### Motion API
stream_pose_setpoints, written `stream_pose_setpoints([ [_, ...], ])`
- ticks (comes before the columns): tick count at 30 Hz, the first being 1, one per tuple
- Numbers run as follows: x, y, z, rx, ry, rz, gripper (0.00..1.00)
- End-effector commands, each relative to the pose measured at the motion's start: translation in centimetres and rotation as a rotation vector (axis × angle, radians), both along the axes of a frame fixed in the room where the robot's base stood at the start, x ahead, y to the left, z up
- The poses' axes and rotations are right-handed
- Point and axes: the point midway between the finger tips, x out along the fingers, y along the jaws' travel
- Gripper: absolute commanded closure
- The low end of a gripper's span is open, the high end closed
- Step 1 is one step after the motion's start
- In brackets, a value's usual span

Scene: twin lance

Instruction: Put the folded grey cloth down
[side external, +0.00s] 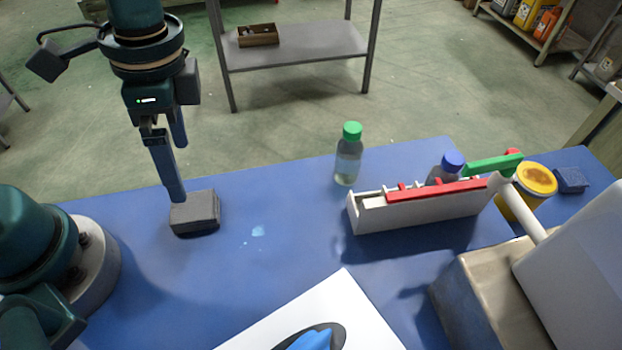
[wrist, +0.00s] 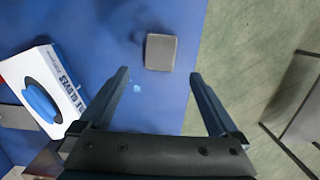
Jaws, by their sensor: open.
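The folded grey cloth (side external: 195,212) lies as a small thick block on the blue table, toward its back left edge in the side view. In the wrist view the cloth (wrist: 161,52) is beyond my fingertips, roughly centred between their lines. My gripper (side external: 173,196) points down, and its fingertips show just behind or above the cloth in the side view; whether they touch it I cannot tell. In the wrist view my gripper (wrist: 160,75) has its fingers spread with nothing between them.
A white glove box (side external: 345,290) with a blue glove in its opening is at the front. A green-capped bottle (side external: 347,160), a white rack (side external: 420,210) with red parts and a yellow tub (side external: 530,185) stand to the right. The table around the cloth is clear apart from a pale spot (side external: 258,231).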

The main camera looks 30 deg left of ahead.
Motion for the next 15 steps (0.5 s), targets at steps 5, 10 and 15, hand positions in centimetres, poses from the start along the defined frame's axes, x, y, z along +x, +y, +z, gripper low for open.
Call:
stream_pose_setpoints([
  [5,0.1,-0.1,1.4,-0.002,-0.004,0.003,0.03],
  [10,-0.2,0.8,2.5,-0.030,-0.076,0.099,0.03],
  [15,-0.9,2.8,4.0,-0.099,-0.249,0.329,0.03],
])
